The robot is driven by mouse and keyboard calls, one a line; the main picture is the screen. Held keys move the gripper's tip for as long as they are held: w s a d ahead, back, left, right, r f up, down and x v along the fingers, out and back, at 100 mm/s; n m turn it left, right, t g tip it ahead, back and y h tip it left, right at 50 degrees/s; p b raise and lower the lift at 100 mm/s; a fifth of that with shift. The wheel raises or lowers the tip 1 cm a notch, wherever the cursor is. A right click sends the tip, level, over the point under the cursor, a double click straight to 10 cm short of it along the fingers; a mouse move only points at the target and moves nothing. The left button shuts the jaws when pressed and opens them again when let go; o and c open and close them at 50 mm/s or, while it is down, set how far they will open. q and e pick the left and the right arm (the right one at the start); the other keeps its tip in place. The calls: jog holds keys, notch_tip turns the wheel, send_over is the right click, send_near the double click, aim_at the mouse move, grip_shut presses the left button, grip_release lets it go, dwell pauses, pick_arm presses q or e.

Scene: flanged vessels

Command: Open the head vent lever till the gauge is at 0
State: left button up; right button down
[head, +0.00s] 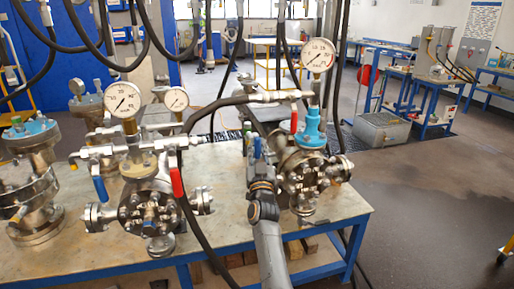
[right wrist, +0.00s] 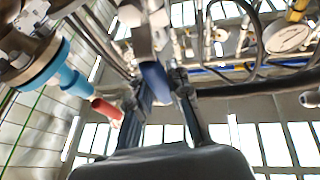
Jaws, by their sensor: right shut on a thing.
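The right-hand flanged vessel (head: 300,170) stands on the table, with a light-blue fitting (head: 311,130) on top. Its round white gauge (head: 318,55) faces me; the needle's exact reading is too small to tell. A red lever (head: 294,120) hangs by the vessel's top pipe, and a blue lever (head: 249,143) hangs at its left. My right gripper (head: 256,157) is at the blue lever; in the right wrist view its fingers are on either side of the blue handle (right wrist: 154,82). The red lever tip (right wrist: 107,109) is left of the fingers there. My left gripper is out of view.
A middle vessel (head: 145,207) has its own gauges, a red lever (head: 177,182) and a blue lever (head: 100,188). Another vessel (head: 32,185) stands at far left. Black hoses hang close around my right arm. The table's (head: 230,221) front centre is fairly clear.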

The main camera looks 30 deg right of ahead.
jog(key=shift+f, duration=0.1)
jog(key=c, duration=1.2)
grip_release()
notch_tip(320, 180, up, 10)
jog(key=shift+r, duration=0.1)
